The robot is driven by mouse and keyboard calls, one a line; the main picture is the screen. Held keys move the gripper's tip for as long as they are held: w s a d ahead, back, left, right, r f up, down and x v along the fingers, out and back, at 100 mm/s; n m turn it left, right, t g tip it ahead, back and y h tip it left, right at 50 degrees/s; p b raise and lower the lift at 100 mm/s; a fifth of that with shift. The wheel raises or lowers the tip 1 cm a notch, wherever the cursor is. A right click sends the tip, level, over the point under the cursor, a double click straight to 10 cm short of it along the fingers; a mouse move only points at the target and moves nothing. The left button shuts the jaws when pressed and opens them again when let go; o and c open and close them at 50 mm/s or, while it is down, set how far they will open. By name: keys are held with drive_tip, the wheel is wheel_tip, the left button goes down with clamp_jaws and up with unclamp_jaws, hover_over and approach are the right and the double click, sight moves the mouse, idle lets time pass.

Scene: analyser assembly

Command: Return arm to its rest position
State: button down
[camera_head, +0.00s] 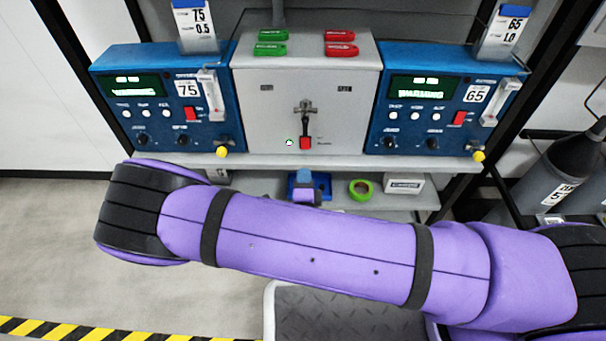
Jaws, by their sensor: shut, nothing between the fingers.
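My purple arm stretches across the lower part of the head view, from a black joint at the left to another black joint at the right edge. A small purple piece shows just above the middle link, in front of the lower shelf. I cannot tell whether it belongs to my arm's end. My gripper is not visible; the arm may hide it. Behind the arm stand two blue analysers, the left one (153,126) marked 75 and the right one (412,130) marked 65. A grey panel (285,85) with a lever handle (305,118) stands between them.
The analysers stand on a grey shelf (345,160). On the lower shelf are a green tape roll (360,189) and a white box (404,184). A dark bottle (555,172) stands at the right. Open floor (50,245) lies at the left, with a yellow-black stripe (90,329).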

drive_tip(key=shift+s, duration=0.15)
idle(0.4)
drive_tip(key=s+d+r+m+g+h, duration=0.1)
drive_tip(key=d+r+m+g+h, duration=0.4)
drive_tip(key=d+r+m+g, duration=0.7)
drive_tip(key=s+d+r+m+g+h, duration=0.2)
drive_tip(key=d+r+m+g+h, duration=0.5)
drive_tip(key=r+m, duration=1.05)
drive_tip(key=s+d+r+m+t+y, duration=0.2)
drive_tip(key=s+r+m+y, duration=0.4)
drive_tip(key=m, duration=0.5)
drive_tip(key=s+d+r+m+t+y, duration=0.3)
drive_tip(key=s+d+r+m+y, duration=0.2)
drive_tip(key=s+r+m, duration=0.6)
drive_tip(key=shift+s+m+y, duration=0.75)
drive_tip(key=shift+s+y, duration=0.25)
drive_tip(key=shift+y, duration=0.3)
drive_tip(key=c, duration=1.8)
unclamp_jaws()
drive_tip(key=shift+d, duration=0.1)
drive_tip(key=shift+c, duration=0.2)
